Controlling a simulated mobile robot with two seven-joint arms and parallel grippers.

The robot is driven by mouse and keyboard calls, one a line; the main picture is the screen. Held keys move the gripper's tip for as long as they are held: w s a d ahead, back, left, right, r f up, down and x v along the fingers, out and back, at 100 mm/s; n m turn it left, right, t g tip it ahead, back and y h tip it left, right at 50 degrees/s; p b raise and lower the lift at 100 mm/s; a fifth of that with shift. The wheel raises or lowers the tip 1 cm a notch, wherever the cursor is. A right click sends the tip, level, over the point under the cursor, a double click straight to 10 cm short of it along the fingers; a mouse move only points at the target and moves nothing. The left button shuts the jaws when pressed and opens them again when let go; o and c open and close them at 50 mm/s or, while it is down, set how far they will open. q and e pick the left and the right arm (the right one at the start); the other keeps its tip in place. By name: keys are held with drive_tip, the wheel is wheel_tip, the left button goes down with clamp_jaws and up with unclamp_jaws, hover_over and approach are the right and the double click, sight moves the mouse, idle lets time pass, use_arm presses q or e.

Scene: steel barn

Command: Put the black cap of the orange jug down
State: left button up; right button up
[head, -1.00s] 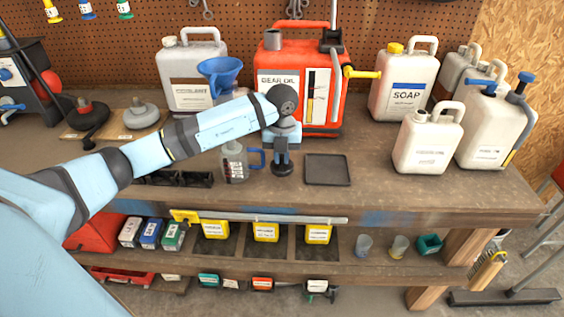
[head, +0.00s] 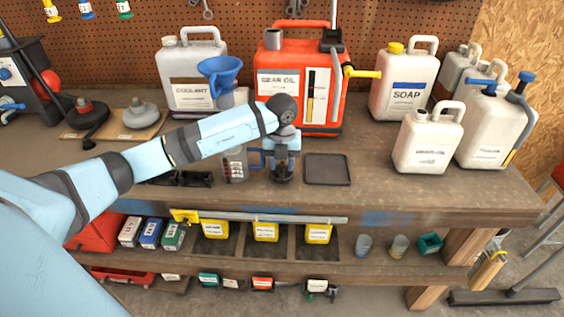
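The orange jug (head: 266,62), labelled GEAR OIL, stands upright at the back of the bench. Its left neck (head: 273,40) shows no black cap. My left gripper (head: 283,168) points down at the bench in front of the jug, between a small clear bottle and a dark square tray. A dark round piece, seemingly the black cap (head: 282,178), is at its fingertips, low at the bench top. The fingers look closed on it and partly hide it. Whether the cap touches the wood is hard to tell. My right gripper is out of view.
The dark tray (head: 327,170) is empty, just right of my gripper. The clear bottle (head: 235,165) with a blue handle is close on the left. The coolant jug (head: 188,75), blue funnel (head: 220,75) and soap jug (head: 404,85) stand behind.

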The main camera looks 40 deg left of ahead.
sight(282, 167)
use_arm(q)
wheel_tip(282, 167, up, 12)
drive_tip(key=f, duration=0.1)
drive_tip(key=s+d+f+n+t+h, duration=0.15)
drive_tip(key=s+d+h, duration=0.25)
drive_tip(key=d+h, duration=0.4)
drive_tip(key=s+d+f+n+t+h, duration=0.1)
drive_tip(key=s+d+f+t+h, duration=0.15)
drive_tip(key=d+h, duration=0.45)
drive_tip(key=s+d+f+n+t+h, duration=0.15)
drive_tip(key=s+d+h, duration=0.3)
drive_tip(key=d, duration=0.65)
drive_tip(key=s+a+f+n+t+y, duration=0.1)
drive_tip(key=a+f+n+t+y, duration=0.25)
drive_tip(key=n+t+y, duration=0.35)
drive_tip(key=s+a+f+n+t+y, duration=0.1)
drive_tip(key=a+f+n+t+y, duration=0.15)
drive_tip(key=f+n+t, duration=0.45)
drive_tip(key=s+a+f+n+g+y, duration=0.2)
drive_tip(key=s+f+n+g+y, duration=0.4)
drive_tip(key=s+f+n+g, duration=0.3)
drive_tip(key=s+f, duration=0.4)
drive_tip(key=shift+s+f+y, duration=0.15)
drive_tip(key=shift+y, duration=0.15)
